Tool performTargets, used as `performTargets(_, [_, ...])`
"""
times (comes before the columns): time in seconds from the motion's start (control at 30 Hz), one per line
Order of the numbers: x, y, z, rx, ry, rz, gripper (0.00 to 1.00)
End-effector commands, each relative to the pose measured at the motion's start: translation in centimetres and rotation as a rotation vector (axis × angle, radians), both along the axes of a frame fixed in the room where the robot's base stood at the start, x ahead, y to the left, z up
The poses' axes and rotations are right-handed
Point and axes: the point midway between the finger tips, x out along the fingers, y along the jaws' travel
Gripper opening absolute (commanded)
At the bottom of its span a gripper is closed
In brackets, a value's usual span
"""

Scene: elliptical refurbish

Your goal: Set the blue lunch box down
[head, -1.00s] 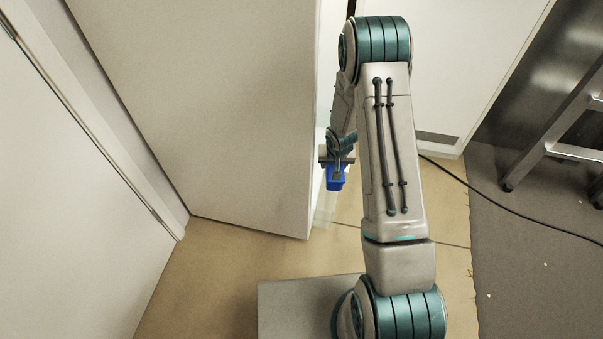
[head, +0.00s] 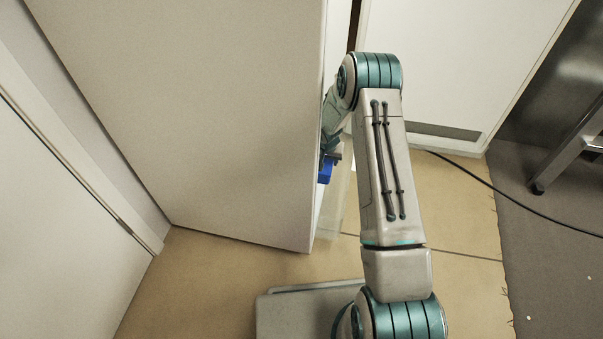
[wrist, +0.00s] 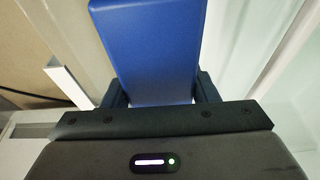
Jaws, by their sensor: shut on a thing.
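The blue lunch box (wrist: 155,50) fills the upper middle of the wrist view, between the two dark fingers of my gripper (wrist: 160,92). My gripper is shut on it. In the head view a small part of the blue lunch box (head: 325,170) shows below my gripper (head: 329,157), beside the edge of a large pale panel. The panel hides part of the gripper and the box. I cannot tell whether the box touches anything beneath it.
The large pale panel (head: 200,110) stands close on the left of my arm. A transparent strip (head: 337,205) hangs near its edge. A white door or wall (head: 455,70) is behind, and a dark cable (head: 500,195) crosses the floor.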

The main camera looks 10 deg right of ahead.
Motion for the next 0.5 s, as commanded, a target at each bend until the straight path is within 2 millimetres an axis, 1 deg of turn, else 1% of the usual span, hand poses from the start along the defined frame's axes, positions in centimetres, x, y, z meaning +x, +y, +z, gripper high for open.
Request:
performTargets(0.03, [0.2, 0.0, -0.7, 0.0, -0.002, -0.005, 0.12])
performTargets(0.17, [0.4, -0.1, -1.6, 0.0, -0.001, -0.011, 0.12])
performTargets(0.27, [0.4, -0.1, -3.0, -0.001, 0.0, -0.013, 0.12])
performTargets(0.4, [0.4, -0.1, -5.4, 0.0, -0.001, -0.012, 0.12])
performTargets(0.5, [0.4, 0.0, -6.2, 0.0, -0.001, -0.011, 0.12])
